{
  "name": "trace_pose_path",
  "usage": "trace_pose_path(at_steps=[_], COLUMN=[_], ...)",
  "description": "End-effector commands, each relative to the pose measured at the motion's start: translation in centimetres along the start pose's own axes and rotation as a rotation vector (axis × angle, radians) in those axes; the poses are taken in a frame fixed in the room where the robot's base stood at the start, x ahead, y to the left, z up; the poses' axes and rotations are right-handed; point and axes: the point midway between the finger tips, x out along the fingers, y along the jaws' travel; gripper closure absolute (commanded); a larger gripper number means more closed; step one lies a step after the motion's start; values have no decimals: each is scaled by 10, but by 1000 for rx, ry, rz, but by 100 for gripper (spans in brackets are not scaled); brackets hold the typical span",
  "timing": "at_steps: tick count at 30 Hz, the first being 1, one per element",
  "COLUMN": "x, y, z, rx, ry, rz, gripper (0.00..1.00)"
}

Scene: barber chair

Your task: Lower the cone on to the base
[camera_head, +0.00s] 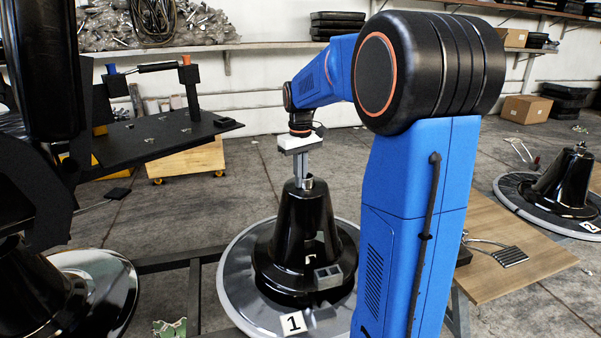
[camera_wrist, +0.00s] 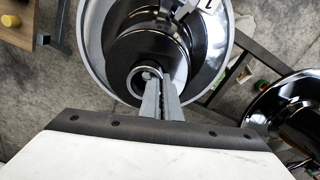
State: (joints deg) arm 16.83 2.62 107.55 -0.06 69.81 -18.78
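The black cone (camera_head: 296,230), with a metal collar at its top and a wide lower flange, stands upright over the round base (camera_head: 240,280) labelled 1. In the wrist view I look down on the cone (camera_wrist: 150,50) and the base's pale rim (camera_wrist: 92,30). My gripper (camera_head: 303,181) points straight down at the collar. In the wrist view its fingers (camera_wrist: 158,84) are close together at the collar's right edge and appear shut on its wall. The cone looks centred over the base. Whether a gap remains beneath the flange cannot be told.
A grey block with a lever (camera_head: 328,276) sits at the flange's front. Another round base with a cone, labelled 2 (camera_head: 566,185), stands at far right. A wooden board (camera_head: 520,245) lies to the right. Dark chair parts (camera_head: 40,270) and a metal frame (camera_head: 165,262) are at left.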

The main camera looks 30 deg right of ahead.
Motion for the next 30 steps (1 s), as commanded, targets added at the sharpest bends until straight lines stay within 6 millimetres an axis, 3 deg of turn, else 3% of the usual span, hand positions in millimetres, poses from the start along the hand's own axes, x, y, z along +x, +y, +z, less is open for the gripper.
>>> trace_pose_path(at_steps=[18, 30], x=[41, 51], y=[0, 0], z=[0, 1], rx=[0, 0], ry=[-2, -9], rz=[0, -3], gripper=[100, 100])
